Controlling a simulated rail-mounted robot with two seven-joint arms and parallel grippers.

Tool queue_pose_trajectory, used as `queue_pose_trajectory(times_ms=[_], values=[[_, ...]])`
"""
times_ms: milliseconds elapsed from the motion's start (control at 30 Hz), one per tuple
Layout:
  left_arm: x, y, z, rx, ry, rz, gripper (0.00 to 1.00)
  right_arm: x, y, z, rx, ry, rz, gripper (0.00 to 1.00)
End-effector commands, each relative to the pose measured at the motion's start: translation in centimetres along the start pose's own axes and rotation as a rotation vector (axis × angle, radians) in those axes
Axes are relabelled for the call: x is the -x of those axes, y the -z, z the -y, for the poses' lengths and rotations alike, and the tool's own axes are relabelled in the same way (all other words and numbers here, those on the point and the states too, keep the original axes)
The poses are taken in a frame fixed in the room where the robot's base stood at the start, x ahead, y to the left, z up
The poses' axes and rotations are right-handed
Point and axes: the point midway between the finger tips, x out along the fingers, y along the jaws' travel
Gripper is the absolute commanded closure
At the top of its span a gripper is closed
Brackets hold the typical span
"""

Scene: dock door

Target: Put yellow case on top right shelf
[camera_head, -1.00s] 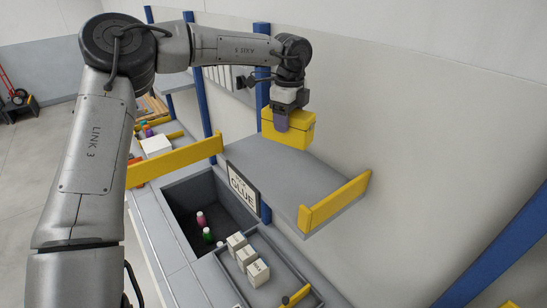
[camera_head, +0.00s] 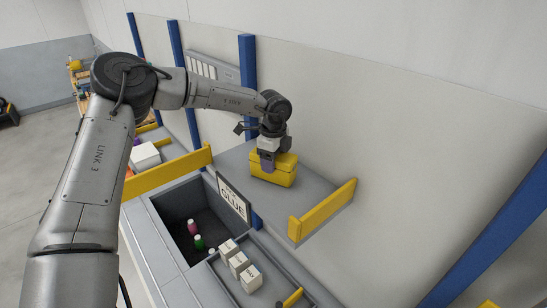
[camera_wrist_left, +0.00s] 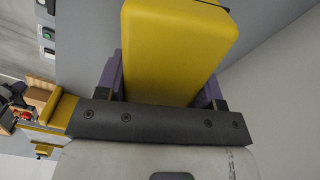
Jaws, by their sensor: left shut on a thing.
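The yellow case (camera_head: 273,171) is a boxy case with a lid, at the grey shelf with yellow end rails (camera_head: 238,157). It looks upright and level, at or just over the shelf surface; I cannot tell whether it touches. My left gripper (camera_head: 267,162) points down at the case from above and is shut on it. In the left wrist view the case (camera_wrist_left: 176,50) sits between the two purple fingers of the gripper (camera_wrist_left: 162,82). The case's underside is hidden. My right gripper does not show.
Yellow rails (camera_head: 322,209) close the shelf's ends. Below are a dark bin (camera_head: 183,212) with several bottles, a "GLUE" sign (camera_head: 234,198) and a tray (camera_head: 272,279) with small white boxes. Blue posts (camera_head: 248,75) stand along the wall. The shelf's right part is clear.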

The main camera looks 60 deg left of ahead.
Motion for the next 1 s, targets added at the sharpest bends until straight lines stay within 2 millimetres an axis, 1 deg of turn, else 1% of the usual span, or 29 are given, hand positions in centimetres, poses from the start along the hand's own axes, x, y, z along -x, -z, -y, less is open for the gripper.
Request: queue_pose_trajectory(times_ms=[267,433,467,500,700,1000], values=[[-0.04,0.07,0.07,-0.001,0.004,-0.002,0.77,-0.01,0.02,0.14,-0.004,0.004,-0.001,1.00],[-0.42,0.07,0.07,-0.001,0.004,-0.002,0.77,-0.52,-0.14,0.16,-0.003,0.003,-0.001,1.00],[-0.39,0.04,0.04,0.000,0.002,-0.001,0.37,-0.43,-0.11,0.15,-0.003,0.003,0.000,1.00],[-0.34,0.04,0.04,0.000,0.002,-0.001,0.33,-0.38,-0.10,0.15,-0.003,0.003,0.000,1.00],[-0.34,0.04,0.04,0.000,0.002,-0.001,0.14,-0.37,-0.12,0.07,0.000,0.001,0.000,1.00],[-0.10,0.04,0.03,-0.001,0.002,-0.001,0.13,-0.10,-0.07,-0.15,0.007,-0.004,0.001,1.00]])
